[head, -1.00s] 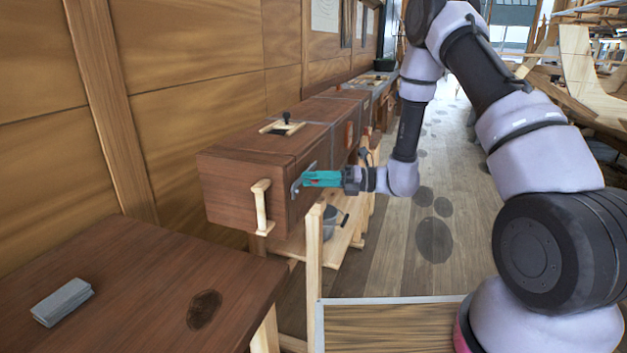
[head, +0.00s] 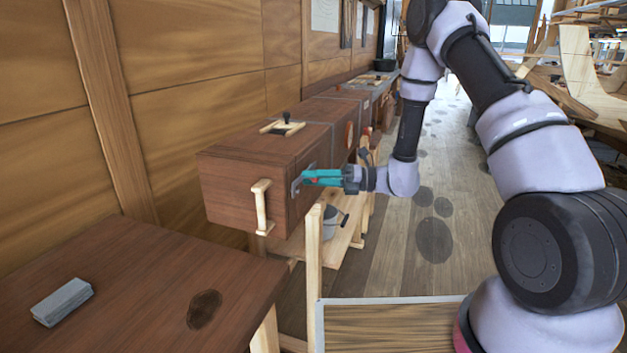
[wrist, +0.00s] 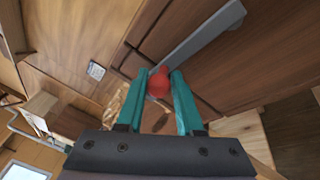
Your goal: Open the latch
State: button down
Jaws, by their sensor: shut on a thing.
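The latch is a grey metal bar (wrist: 205,38) on the front of a long brown wooden chest (head: 228,192), with a red knob (wrist: 158,83) at its end. In the wrist view the bar slants up to the right from the knob. In the head view only part of the grey latch (head: 296,186) shows beside my fingers. My gripper (wrist: 159,76) has teal fingers, closed on the red knob, one on each side. In the head view my gripper (head: 306,178) reaches the chest front from the right.
A brown table (head: 140,285) with a grey block (head: 62,302) stands at front left. A pale wooden handle (head: 262,207) sticks out from the chest end. A wooden stand (head: 314,245) and a grey pot (head: 331,222) are below. The floor (head: 430,240) to the right is open.

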jog(key=r+m, duration=0.2)
jog(key=shift+w+d+m+y, duration=0.1)
jog(key=shift+w+m+y, duration=0.2)
jog(key=shift+y, duration=0.1)
jog(key=r+m, duration=0.1)
jog(key=m, duration=0.2)
jog(key=shift+w+d+r+t+y, duration=0.15)
jog(key=shift+w+r+t+y, duration=0.15)
jog(key=shift+w+r+y, duration=0.1)
jog(key=w+d+r+m+t, duration=0.1)
jog(key=w+m+t, duration=0.3)
jog(key=m, duration=0.6)
jog(key=w+d+r+m+t, duration=0.2)
jog(key=w+m+t, duration=0.2)
jog(key=m, duration=0.7)
jog(key=shift+w+d+t+h, duration=0.3)
jog(key=shift+w+d+t, duration=0.1)
jog(key=shift+w, duration=0.55)
jog(key=shift+m, duration=0.3)
jog(key=c, duration=0.6)
grip_release()
